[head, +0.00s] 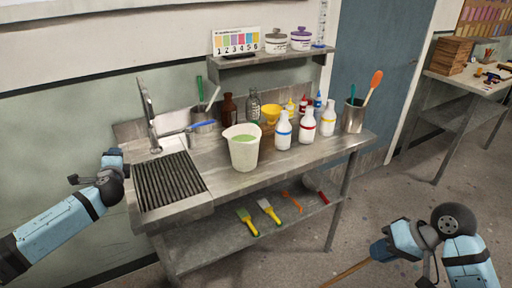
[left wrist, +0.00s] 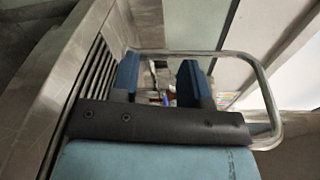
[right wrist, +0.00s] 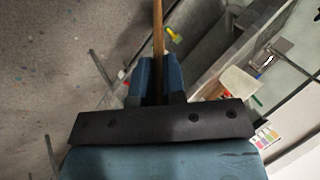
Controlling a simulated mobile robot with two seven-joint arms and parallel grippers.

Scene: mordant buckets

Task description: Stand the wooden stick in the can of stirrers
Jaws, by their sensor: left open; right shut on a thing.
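My right gripper (head: 380,251) is shut on the wooden stick (head: 345,273), low at the front right, away from the bench. In the right wrist view the stick (right wrist: 158,35) stands out between the fingers; its far end is cut off by the frame. A metal can (head: 353,117) at the bench's right end holds a teal and an orange-headed stirring tool. Another metal can (head: 203,130) at the back left holds green- and pale-handled tools, partly hidden. I cannot tell which one is the can of stirrers. My left gripper (head: 76,180) is open and empty, left of the sink.
The metal bench (head: 285,166) carries a white bucket (head: 243,152) of green liquid, several bottles and a yellow funnel (head: 271,113). A ribbed drainer (head: 168,182) is at its left end. Brushes lie on the lower shelf (head: 222,240). Floor between bench and right gripper is clear.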

